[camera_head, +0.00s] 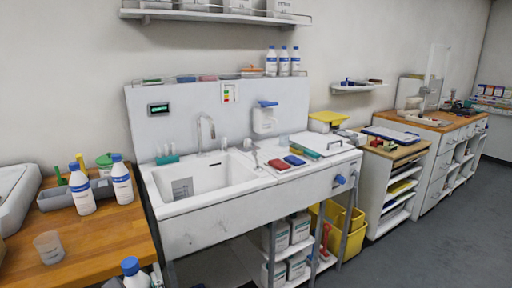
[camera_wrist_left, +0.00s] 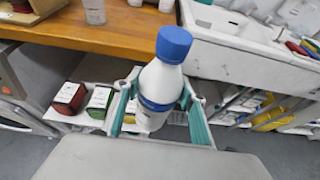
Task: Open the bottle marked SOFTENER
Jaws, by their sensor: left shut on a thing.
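A white bottle with a blue screw cap (camera_wrist_left: 168,75) stands in my left gripper (camera_wrist_left: 157,108) in the left wrist view. The teal-padded fingers are shut on its body from both sides. The cap is on, and the bottle looks roughly upright. Its label is turned partly away and cannot be read. The held bottle's top (camera_head: 131,268) also shows at the bottom edge of the head view, in front of the wooden counter. Two similar blue-capped bottles, a left one (camera_head: 81,192) and a right one (camera_head: 122,184), stand on the counter. Their markings are too small to read. My right gripper is not in view.
The wooden counter (camera_head: 95,240) holds a clear cup (camera_head: 48,246) and a grey bin (camera_head: 60,197). A white sink (camera_head: 205,185) stands to its right. Boxes, among them a red-and-dark one (camera_wrist_left: 70,97), sit on a low shelf under the counter.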

